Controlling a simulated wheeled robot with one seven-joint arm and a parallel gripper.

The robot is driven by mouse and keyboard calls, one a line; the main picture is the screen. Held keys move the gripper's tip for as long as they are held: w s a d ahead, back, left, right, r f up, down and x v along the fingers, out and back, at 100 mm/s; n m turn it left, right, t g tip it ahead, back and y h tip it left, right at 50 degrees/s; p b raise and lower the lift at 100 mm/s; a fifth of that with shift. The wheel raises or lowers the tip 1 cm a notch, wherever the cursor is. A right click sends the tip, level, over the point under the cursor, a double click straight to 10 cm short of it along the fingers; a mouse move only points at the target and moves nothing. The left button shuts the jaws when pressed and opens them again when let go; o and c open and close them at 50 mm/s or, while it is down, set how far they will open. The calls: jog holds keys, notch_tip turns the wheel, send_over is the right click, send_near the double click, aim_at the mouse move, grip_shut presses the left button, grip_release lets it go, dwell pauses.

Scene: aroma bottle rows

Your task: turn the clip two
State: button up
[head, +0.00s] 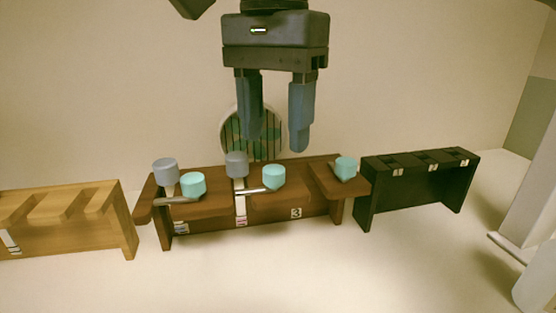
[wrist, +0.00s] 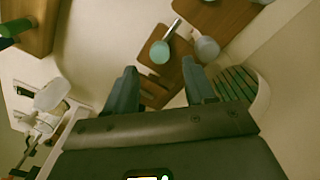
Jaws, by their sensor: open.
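A brown wooden rack (head: 215,222) stands on the surface, with number labels along its front. Rods with teal knobs serve as clip-like parts: one (head: 178,200) lies sideways at the left slot, another (head: 256,190) lies sideways at the middle slot by the second label (head: 241,221). A third teal knob (head: 345,167) sits at the right end; its rod is not clear. Grey-capped bottles (head: 165,171) (head: 237,164) stand in the left and middle slots. My gripper (head: 274,143) is open and empty above the middle-right of the rack. In the wrist view, a teal knob (wrist: 160,52) shows between the fingers.
A light wooden rack (head: 70,225) stands at the left and a black rack (head: 418,185) at the right. A round slatted holder (head: 231,130) with green slats stands behind the brown rack. The surface in front is clear.

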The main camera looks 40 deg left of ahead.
aim_at(275, 167)
jog(key=shift+f, duration=2.3)
grip_shut()
